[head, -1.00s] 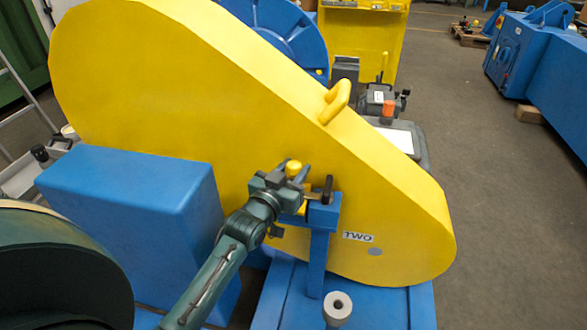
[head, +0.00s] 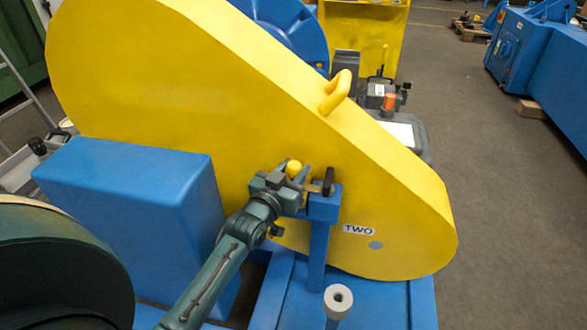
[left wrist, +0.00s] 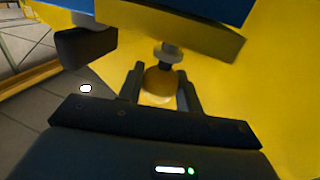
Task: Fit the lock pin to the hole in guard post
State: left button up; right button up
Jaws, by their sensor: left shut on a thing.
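The lock pin's round yellow knob (head: 293,168) is between the fingers of my left gripper (head: 292,173), which is shut on it. In the left wrist view the knob (left wrist: 160,83) sits between both fingertips, with a dark stem and grey collar beyond it. The blue guard post (head: 320,235) stands just right of the gripper, against the yellow guard. The gripper is close beside the post's top. The hole is hidden, and I cannot tell whether the pin's end is in it. My right gripper is not in view.
The large yellow guard (head: 170,110) with its loop handle (head: 337,92) fills the area behind the gripper. A blue box (head: 130,200) stands left of the arm. A grey hollow cylinder (head: 338,300) stands in front of the post. A black handle (head: 328,182) tops the post.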

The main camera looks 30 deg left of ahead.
pick_arm(q)
jog(key=shift+f+b, duration=0.5)
jog(key=shift+f, duration=0.45)
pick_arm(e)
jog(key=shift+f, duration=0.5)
pick_arm(q)
jog(key=o, duration=1.1)
jog(key=shift+s+a+p, duration=0.1)
jog(key=shift+s+p, duration=1.3)
jog(key=shift+s, duration=5.2)
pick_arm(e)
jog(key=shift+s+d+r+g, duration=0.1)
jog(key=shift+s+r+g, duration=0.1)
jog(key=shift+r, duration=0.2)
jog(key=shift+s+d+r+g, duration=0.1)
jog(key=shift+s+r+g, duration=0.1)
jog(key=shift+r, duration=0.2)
